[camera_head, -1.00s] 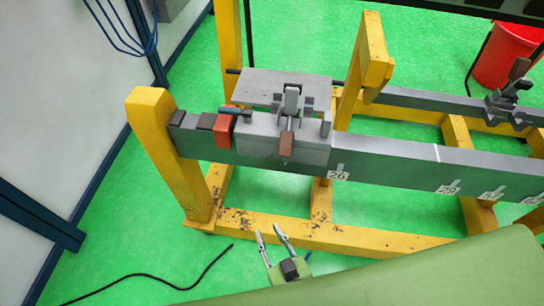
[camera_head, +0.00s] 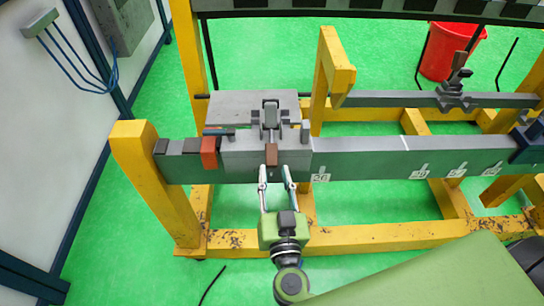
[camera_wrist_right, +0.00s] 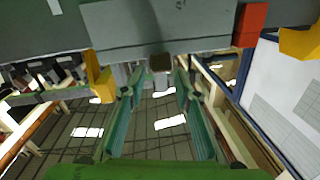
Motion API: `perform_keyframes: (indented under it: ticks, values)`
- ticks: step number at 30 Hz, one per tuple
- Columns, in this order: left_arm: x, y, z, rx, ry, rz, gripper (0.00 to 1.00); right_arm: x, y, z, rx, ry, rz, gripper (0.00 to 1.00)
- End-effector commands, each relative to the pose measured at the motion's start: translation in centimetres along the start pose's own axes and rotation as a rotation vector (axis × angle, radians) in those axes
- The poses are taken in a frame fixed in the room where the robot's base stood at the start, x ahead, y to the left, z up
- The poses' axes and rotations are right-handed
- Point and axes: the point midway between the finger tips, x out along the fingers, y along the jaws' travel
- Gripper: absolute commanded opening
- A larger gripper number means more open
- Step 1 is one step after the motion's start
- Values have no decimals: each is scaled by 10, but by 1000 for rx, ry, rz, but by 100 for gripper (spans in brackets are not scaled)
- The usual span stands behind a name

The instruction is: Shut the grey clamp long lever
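The grey clamp (camera_head: 270,116) sits on a grey block on the near beam. Its lever ends in a brown tip (camera_head: 271,155) that hangs over the front face of the beam, toward me. My right gripper (camera_head: 276,174) is open, just below the brown tip, with one finger to each side of it. In the right wrist view the square end of the brown tip (camera_wrist_right: 160,62) shows ahead of the gap between the open fingers (camera_wrist_right: 158,82). No contact can be made out. My left gripper is not in view.
An orange-red block (camera_head: 209,152) sits on the beam left of the clamp. A yellow post (camera_head: 327,75) rises behind it to the right. Another clamp (camera_head: 455,92) stands on the far beam, near a red bin (camera_head: 452,52). Green floor is open in front.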

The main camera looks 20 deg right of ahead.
Motion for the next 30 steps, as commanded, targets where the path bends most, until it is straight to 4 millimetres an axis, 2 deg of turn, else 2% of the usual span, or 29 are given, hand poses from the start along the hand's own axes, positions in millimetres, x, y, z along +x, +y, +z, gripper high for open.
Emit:
perform_keyframes:
  ticks: [3,9,21,24,25,30]
  values:
    - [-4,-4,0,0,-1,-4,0,24,-1,-2,0,3,-1,29]
    - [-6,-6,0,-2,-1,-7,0,48,0,0,0,1,-1,29]
    - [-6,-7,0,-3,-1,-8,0,55,0,1,-1,-1,-2,29]
    - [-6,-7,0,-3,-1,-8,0,55,0,1,-1,-1,-1,3]
    - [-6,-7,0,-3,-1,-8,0,55,0,1,-1,-1,-1,0]
    - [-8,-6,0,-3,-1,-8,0,55,0,0,-1,-1,-1,0]
